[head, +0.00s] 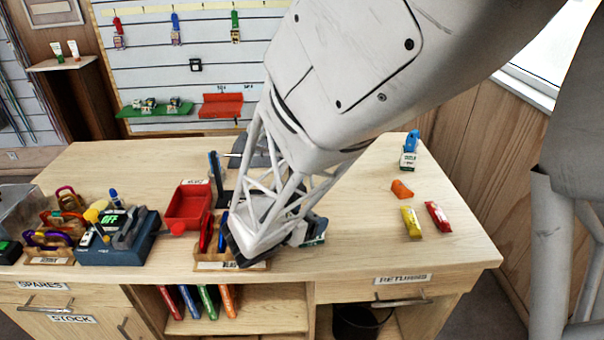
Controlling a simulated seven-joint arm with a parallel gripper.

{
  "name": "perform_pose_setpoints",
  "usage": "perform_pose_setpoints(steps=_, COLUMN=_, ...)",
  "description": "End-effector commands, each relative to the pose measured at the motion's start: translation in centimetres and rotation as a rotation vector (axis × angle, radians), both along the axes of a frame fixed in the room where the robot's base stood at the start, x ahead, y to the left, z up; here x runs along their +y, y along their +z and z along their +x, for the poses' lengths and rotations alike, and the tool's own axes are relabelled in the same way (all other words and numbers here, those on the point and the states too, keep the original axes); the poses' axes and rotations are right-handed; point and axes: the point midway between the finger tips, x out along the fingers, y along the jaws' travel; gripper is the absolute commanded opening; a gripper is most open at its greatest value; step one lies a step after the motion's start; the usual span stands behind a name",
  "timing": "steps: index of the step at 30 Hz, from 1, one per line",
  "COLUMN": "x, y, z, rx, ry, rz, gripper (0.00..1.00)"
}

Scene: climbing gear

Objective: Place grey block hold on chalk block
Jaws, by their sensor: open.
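My gripper (265,228) reaches down to the front middle of the table, its pale lattice fingers open over the table beside the low wooden tray. I see nothing clearly held between them. I cannot clearly pick out the grey block hold; a grey shape (262,148) shows partly behind my gripper, and I cannot tell what it is. I cannot identify the chalk block for sure either. A small box with a pale label (314,239) shows just right of my gripper, mostly hidden by it.
A red bin (188,205) and a dark device with a green display (118,240) stand left. A wooden tray (216,266) touches the front edge area. Orange (401,189), yellow (411,222) and red (437,216) pieces lie right. The table's right front is clear.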

Motion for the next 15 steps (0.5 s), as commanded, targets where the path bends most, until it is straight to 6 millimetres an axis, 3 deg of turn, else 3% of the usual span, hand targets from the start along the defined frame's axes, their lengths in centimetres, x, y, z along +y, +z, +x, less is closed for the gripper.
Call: perform_pose_setpoints(steps=15, x=3.5, y=1.8, z=-3.4, rx=-0.001, ry=0.002, rz=0.001, gripper=0.82)
